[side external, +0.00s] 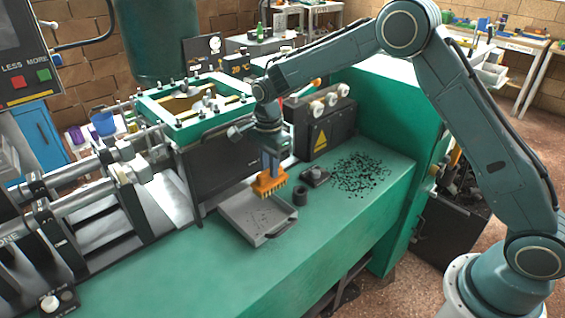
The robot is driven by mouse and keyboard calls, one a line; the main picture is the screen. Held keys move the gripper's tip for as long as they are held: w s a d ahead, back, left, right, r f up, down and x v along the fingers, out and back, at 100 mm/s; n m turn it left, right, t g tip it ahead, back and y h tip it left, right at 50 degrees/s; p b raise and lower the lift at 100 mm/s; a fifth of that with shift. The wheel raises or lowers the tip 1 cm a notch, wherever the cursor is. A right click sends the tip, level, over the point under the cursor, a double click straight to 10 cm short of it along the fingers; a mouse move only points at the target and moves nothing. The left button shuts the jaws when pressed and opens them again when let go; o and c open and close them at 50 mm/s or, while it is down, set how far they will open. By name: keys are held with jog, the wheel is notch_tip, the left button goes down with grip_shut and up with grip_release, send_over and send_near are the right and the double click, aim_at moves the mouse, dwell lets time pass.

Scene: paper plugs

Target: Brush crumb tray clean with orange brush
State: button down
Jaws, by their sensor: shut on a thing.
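My gripper (268,160) points down and is shut on the orange brush (268,183). The brush hangs with its bristles downward over the back right part of the crumb tray (250,222). I cannot tell whether the bristles touch the tray. The tray is a shallow grey pan lying on the green bench, with a handle at its front right corner. Its visible floor looks mostly bare; any small crumbs on it are too fine to make out. The brush and gripper hide part of its back edge.
A dark cylinder (300,195) stands close to the tray's right side, with a small dark block (315,176) behind it. Black crumbs (362,175) lie scattered on the bench at the right. A dark machine (240,165) stands behind the tray. The bench front (190,270) is clear.

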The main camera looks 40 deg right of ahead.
aim_at(255, 183)
jog(key=a, duration=0.2)
jog(key=w+a, duration=0.1)
jog(key=a, duration=0.1)
jog(key=shift+w+r, duration=0.1)
jog(key=shift+r, duration=0.2)
jog(key=shift+w+a+r, duration=0.1)
jog(key=shift+a, duration=0.1)
jog(key=shift+r, duration=0.1)
jog(key=shift+d+f, duration=0.1)
jog(key=shift+f, duration=3.7)
jog(key=shift+f, duration=0.45)
jog(key=shift+d, duration=0.1)
jog(key=shift+d+r, duration=0.15)
jog(key=shift+d, duration=0.6)
jog(key=shift+a, duration=0.15)
